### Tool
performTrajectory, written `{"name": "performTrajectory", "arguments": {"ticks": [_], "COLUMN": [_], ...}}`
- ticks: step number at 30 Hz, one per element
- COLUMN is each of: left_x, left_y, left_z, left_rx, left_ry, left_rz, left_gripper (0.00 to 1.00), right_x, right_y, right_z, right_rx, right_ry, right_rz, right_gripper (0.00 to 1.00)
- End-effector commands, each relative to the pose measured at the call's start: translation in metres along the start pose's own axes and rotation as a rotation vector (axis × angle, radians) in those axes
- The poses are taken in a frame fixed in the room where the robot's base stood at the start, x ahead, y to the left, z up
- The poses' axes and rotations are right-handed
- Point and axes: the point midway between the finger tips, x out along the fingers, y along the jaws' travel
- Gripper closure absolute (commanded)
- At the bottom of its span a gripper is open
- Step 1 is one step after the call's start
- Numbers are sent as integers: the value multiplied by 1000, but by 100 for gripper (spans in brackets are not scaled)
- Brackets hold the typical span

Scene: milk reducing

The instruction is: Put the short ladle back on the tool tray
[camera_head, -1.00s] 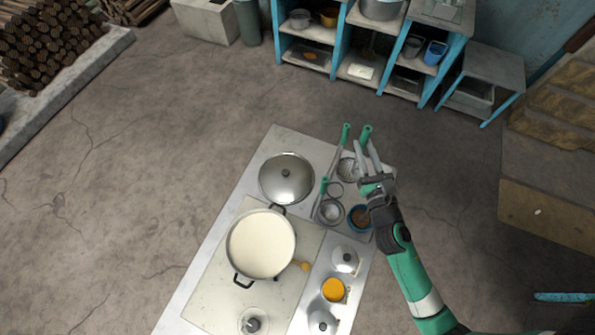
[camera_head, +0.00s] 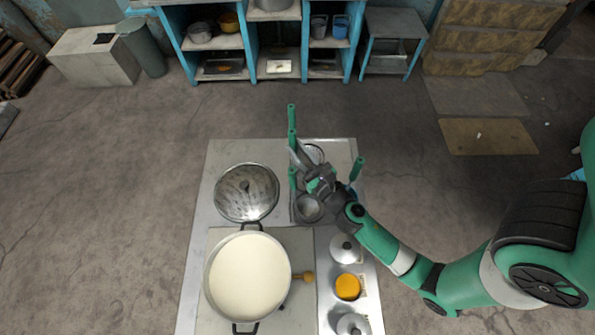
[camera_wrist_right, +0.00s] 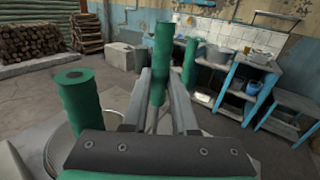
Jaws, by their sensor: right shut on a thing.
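My right gripper (camera_head: 299,154) is shut on a green-handled utensil (camera_wrist_right: 162,62), whose handle stands upright between the fingers in the right wrist view. It is over the tool area behind the pot. My gripper hides its lower end, so I cannot tell if it touches the tray. Beneath is the grey tool tray (camera_head: 294,218) with a round metal ladle bowl (camera_head: 308,208). Other green handles are close by: one at the back (camera_head: 291,113), one left of my wrist (camera_head: 292,179) and one to the right (camera_head: 357,169). My left gripper is out of view.
A large pot of milk (camera_head: 247,278) stands in front, with a metal lid (camera_head: 246,192) behind it. Small lidded pots (camera_head: 345,248) and an orange-topped container (camera_head: 347,287) line the right side. Blue shelves (camera_head: 252,50) stand across the floor.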

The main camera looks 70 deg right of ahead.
Motion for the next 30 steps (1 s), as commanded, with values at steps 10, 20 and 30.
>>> {"name": "performTrajectory", "arguments": {"ticks": [10,20,30], "left_x": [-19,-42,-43], "left_y": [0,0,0], "left_z": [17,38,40], "left_rx": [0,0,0], "left_ry": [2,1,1], "left_rz": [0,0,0], "left_gripper": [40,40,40], "right_x": [0,0,0], "right_y": [1,2,2], "right_z": [-28,-61,-64], "right_rx": [0,1,1], "right_ry": [-1,-2,-1], "right_rz": [0,0,0], "right_gripper": [100,100,65]}}
